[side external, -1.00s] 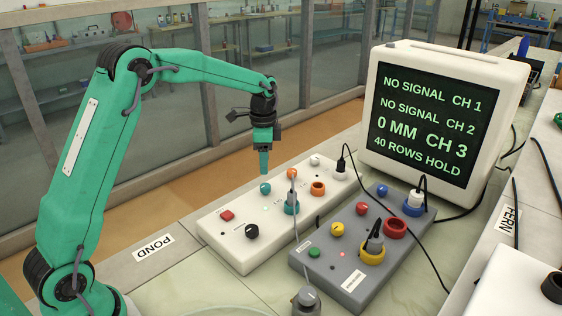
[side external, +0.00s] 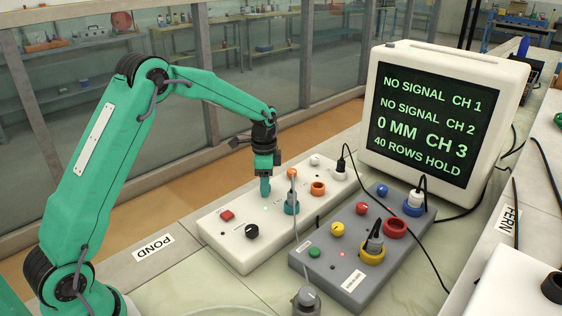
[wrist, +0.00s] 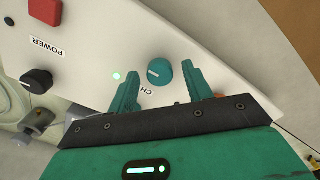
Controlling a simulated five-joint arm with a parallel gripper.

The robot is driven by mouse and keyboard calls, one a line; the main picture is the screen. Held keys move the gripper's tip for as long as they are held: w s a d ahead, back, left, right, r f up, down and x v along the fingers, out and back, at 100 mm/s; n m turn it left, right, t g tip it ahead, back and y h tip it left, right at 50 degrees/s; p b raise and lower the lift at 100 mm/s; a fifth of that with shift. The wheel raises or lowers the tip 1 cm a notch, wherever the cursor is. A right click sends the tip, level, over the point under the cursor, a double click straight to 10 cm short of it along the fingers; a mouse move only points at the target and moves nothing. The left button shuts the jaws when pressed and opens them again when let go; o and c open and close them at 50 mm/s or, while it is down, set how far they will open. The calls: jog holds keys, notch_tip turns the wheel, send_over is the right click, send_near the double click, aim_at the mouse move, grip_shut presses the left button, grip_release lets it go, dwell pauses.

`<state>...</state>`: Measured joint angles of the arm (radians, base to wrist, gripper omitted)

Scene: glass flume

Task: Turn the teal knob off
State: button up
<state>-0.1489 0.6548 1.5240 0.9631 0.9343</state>
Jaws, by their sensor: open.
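The teal knob (wrist: 159,72) sits on the white box (wrist: 150,28), with a white mark pointing left in the wrist view. A lit green light (wrist: 116,76) is beside it on the panel. My gripper (side external: 265,190) is over the knob and hides it in the side view. In the wrist view its two teal fingers are open, one on each side of the knob, with a gap showing to each. I cannot tell whether the fingertips are level with the knob or still above it.
The white box also carries a red power button (side external: 227,216), a black knob (side external: 252,231), an orange knob (side external: 292,173) and plugged cables. A grey box (side external: 335,270) with coloured knobs and plugs stands to its right. A monitor (side external: 440,120) reads "NO SIGNAL CH 1".

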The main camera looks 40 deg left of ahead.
jog(key=shift+f, duration=0.1)
jog(key=c, duration=1)
jog(key=shift+n, duration=0.4)
jog(key=n, duration=1.2)
jog(key=shift+n, duration=2.6)
